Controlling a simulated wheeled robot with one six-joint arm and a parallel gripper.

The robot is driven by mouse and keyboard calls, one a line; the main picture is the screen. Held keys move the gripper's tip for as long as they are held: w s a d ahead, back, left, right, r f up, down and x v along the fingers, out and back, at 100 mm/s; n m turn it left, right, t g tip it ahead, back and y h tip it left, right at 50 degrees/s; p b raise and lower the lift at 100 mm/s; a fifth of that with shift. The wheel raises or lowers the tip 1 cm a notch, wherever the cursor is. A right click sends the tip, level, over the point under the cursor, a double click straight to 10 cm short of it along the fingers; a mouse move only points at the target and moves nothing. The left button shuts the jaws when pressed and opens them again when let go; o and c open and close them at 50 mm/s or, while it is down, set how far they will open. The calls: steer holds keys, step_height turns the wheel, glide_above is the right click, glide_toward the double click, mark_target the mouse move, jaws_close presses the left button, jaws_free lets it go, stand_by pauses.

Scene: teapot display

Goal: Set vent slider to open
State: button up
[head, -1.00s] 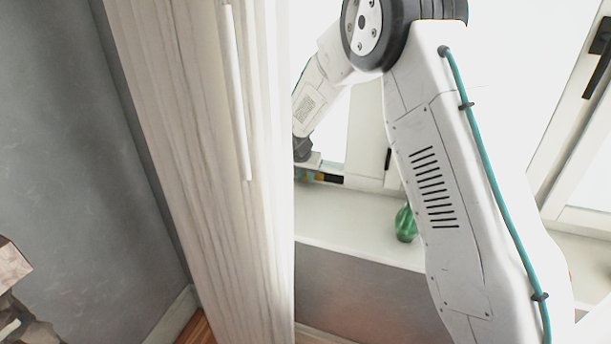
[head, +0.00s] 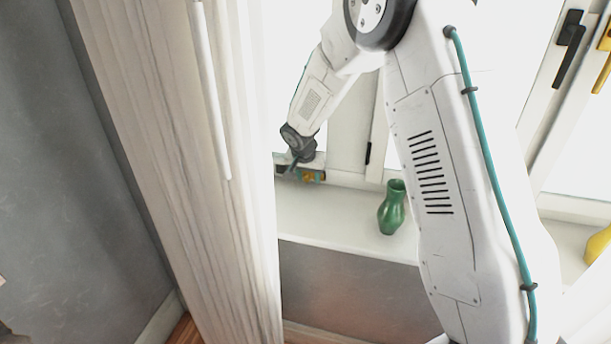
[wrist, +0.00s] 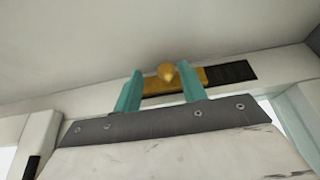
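The vent slider (wrist: 206,76) is a brass plate with a round knob (wrist: 168,72), set in a frame rail under a pale surface in the wrist view. A dark slotted grille (wrist: 232,72) shows to the right of the plate. My gripper (wrist: 160,76) has two teal fingers held apart, one on each side of the knob. The knob sits nearer the right finger; I cannot tell if they touch. In the head view the brass slider (head: 312,176) is small, low on the window frame, with my gripper (head: 294,166) beside it, partly hidden by my wrist.
A green vase (head: 392,207) stands on the white sill (head: 330,222) below my arm. A yellow object (head: 598,246) is at the right edge. Window handles (head: 568,45) are at upper right.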

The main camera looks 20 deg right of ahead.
steer(key=shift+a, duration=0.2)
steer(key=shift+r, duration=0.35)
steer(key=v, duration=0.7)
steer(key=shift+s, duration=0.15)
steer(key=s+r+n+y, duration=0.1)
steer(key=s+r, duration=0.4)
steer(key=s, duration=0.9)
steer(key=s+r+n+g, duration=0.1)
steer(key=s+r+n, duration=0.2)
steer(key=s, duration=1.1)
steer(key=s+r+n+g+y, duration=0.1)
steer(key=s+r+n, duration=0.2)
steer(key=s+r, duration=0.4)
steer(key=s, duration=0.7)
steer(key=shift+s+y, duration=0.3)
steer(key=shift+s, duration=0.1)
